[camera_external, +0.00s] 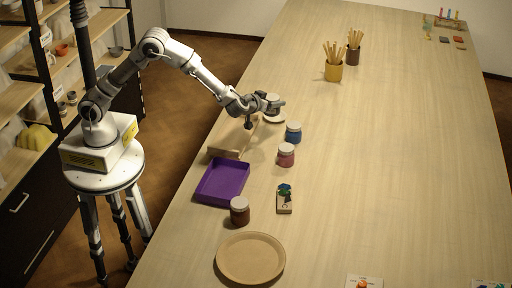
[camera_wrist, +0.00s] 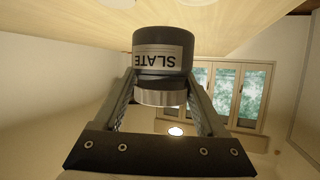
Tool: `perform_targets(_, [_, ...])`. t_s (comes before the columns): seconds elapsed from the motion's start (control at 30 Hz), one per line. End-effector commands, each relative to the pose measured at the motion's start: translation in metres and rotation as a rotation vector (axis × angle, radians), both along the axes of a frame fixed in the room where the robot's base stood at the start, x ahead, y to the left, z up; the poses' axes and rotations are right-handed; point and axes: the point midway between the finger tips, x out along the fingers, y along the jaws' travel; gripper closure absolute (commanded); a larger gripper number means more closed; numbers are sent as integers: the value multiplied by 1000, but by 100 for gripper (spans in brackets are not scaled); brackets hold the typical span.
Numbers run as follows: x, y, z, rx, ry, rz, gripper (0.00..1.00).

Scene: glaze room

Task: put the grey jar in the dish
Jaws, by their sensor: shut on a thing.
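The grey jar (camera_wrist: 160,40) is dark, with a label reading SLATE and a silvery lid. In the wrist view it sits between the two fingers of my gripper (camera_wrist: 160,88), which is shut on it. The label and the room appear upside down there. In the external view my gripper (camera_external: 277,105) is over the table's left side, beyond the blue jar; a pale lid shows at it, with the jar's body mostly hidden. A round tan dish (camera_external: 250,259), which looks empty, lies at the near end of the table, well away from my gripper.
Brush pots (camera_external: 333,71) stand farther back. The table's right half is mostly clear.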

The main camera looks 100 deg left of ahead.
Motion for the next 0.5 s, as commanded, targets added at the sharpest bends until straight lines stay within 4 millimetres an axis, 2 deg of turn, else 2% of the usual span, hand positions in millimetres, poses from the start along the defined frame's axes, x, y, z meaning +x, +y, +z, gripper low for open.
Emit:
perform_targets(0.03, [-3,12,1,0,1,23,100])
perform_targets(0.23, [-10,39,-6,1,3,59,100])
perform_targets(0.5, [-15,98,-42,1,5,61,100])
